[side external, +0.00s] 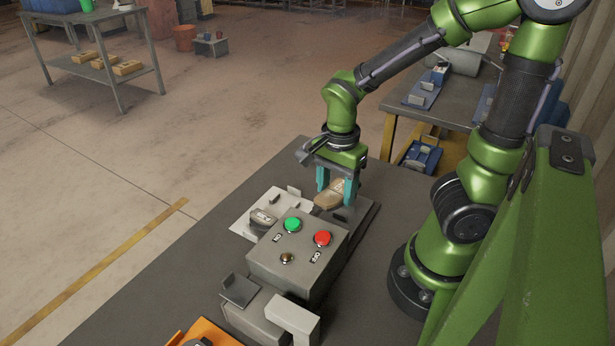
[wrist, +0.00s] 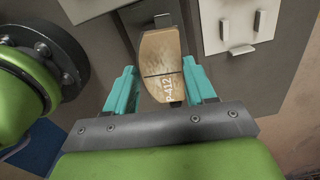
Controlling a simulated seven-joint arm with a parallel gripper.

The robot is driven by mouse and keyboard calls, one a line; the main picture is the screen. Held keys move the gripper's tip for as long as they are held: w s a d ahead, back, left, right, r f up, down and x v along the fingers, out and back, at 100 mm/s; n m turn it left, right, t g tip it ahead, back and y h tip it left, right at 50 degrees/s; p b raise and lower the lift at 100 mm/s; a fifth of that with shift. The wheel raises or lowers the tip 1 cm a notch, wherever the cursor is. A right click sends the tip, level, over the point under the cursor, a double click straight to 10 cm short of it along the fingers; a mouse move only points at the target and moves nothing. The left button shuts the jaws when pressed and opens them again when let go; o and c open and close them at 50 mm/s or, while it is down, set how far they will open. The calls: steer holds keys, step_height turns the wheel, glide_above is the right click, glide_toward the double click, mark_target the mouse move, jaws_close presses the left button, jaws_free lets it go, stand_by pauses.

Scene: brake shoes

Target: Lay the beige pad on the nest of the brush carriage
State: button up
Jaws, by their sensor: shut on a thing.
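The beige pad (wrist: 163,65) is a curved slab with a dark line across it and printed lettering on its near end. My gripper (wrist: 160,88) has teal fingers on either side of the pad and is shut on it. In the side external view, my gripper (side external: 335,184) points down behind the button box, with the pad (side external: 329,196) between its fingers. A dark grey rail-like base (side external: 364,217) lies under and beside the pad there. I cannot clearly make out the brush carriage's nest; the pad and fingers cover that area. Whether the pad touches anything below is unclear.
A grey box (side external: 270,258) with green and red buttons stands just in front. A white plate (side external: 243,226) with upright tabs and a dark-topped piece (side external: 263,219) is left of my gripper. Grey blocks (side external: 292,316) and an orange tray (side external: 205,334) are at the front.

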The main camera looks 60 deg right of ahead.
mark_target(335, 209)
steer(key=shift+n, duration=0.6)
steer(key=shift+f, duration=3.15)
steer(key=shift+f, duration=0.4)
steer(key=o, duration=1.3)
steer(key=shift+o, duration=0.2)
